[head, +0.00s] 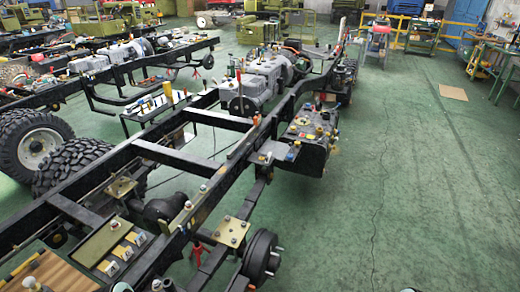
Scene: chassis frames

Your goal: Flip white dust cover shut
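I cannot pick out a white dust cover in the head view. A long black chassis frame (172,157) runs from the lower left to the upper middle, with many small parts on its rails. Near its front end is a flat tray (97,245) with small white and yellow pieces on it. A squarish metal unit (308,133) hangs on the frame's right side, with small coloured items on top.
The green floor (410,170) on the right is wide and clear, apart from a flat tan sheet (453,92). Large black tyres (32,143) stand at the left. A low black table (160,107) sits between two chassis frames. Workbenches (490,55) line the upper right.

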